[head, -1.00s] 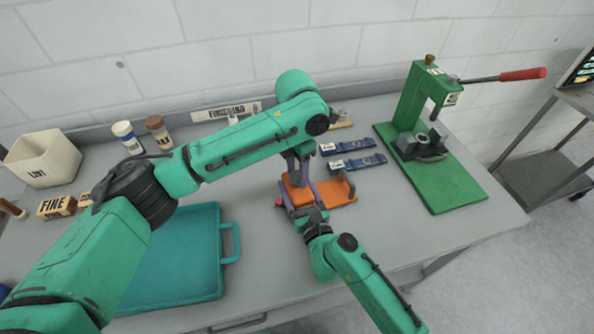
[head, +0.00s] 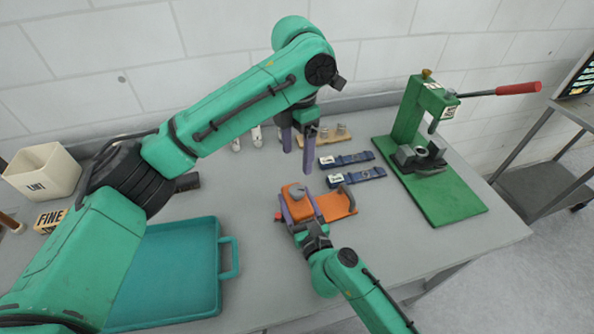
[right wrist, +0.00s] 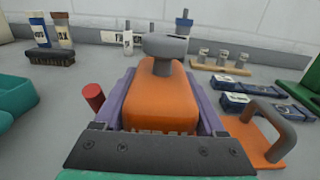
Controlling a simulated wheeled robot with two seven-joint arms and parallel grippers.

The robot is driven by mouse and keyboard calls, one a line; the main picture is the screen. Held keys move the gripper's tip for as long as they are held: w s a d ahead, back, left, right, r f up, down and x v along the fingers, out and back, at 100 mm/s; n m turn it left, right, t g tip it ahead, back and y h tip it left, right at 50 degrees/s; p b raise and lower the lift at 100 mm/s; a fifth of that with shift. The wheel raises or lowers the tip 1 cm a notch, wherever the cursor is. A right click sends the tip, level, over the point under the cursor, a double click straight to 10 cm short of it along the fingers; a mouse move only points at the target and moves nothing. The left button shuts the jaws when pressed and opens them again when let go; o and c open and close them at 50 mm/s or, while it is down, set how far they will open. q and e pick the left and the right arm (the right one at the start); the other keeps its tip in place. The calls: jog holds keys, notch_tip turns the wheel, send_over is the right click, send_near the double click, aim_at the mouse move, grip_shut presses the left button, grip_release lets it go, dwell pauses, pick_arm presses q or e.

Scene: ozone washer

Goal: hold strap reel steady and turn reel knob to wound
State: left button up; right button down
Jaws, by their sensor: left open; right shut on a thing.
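The orange strap reel (head: 338,207) sits on the bench in front of my arms. Its grey reel knob (head: 297,191) stands on top of the orange body; the knob also shows in the right wrist view (right wrist: 165,46). My right gripper (head: 302,207) is shut on the reel's orange body (right wrist: 160,98), with a purple finger along each side. My left gripper (head: 297,160) is open and empty, above and behind the knob, apart from it, fingers pointing down. A grey loop (right wrist: 272,125) stands on the reel's base at the right. A red knob (right wrist: 94,97) shows left of the body.
Two blue straps (head: 355,176) lie behind the reel, near a wooden rack (head: 318,137). A green press (head: 425,165) with a red-handled lever stands right. A teal tray (head: 175,275) lies left, with a white bin (head: 42,172) beyond.

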jog(key=shift+s+f, duration=0.1)
jog(key=shift+f, duration=0.05)
grip_release()
jog(key=shift+a, duration=0.1)
